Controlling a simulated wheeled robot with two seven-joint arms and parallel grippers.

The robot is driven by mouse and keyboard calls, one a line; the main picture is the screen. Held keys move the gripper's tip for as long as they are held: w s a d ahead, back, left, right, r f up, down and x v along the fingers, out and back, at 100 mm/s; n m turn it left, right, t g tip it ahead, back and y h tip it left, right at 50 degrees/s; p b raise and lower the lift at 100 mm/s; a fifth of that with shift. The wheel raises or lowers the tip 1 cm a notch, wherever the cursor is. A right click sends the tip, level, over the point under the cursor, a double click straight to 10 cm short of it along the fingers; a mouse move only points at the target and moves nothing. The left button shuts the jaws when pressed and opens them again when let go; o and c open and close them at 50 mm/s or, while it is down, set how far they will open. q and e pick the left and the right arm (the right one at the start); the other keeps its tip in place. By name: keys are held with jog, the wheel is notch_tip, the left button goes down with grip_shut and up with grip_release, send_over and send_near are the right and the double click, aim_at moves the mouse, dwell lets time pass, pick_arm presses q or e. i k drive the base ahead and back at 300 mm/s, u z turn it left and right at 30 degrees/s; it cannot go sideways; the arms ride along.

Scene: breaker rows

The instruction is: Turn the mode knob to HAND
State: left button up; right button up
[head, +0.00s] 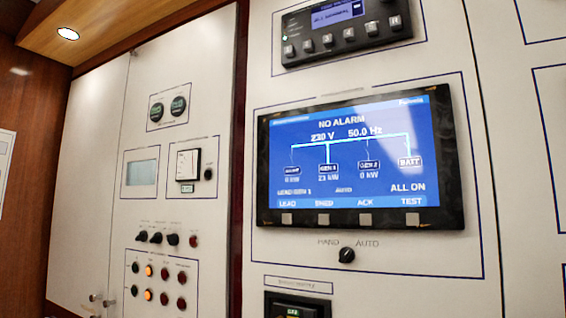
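The mode knob (347,255) is a small black rotary knob on the white panel, below the large blue display (355,160). The label HAND (328,243) is at its upper left and the label AUTO (367,244) at its upper right. The knob's pointer is too small to read for certain. The display shows NO ALARM, 230 V, 50.0 Hz and the word AUTO near its lower middle. Neither of my grippers is in view, and nothing covers the knob.
A row of grey buttons (364,219) runs under the display. A small dark device (297,306) sits low, left of the knob. A keypad unit (345,30) is above. The left panel holds gauges (178,106), several black knobs (156,237) and lit orange buttons (148,271).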

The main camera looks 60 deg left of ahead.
aim_at(347, 255)
jog(key=u, duration=1.35)
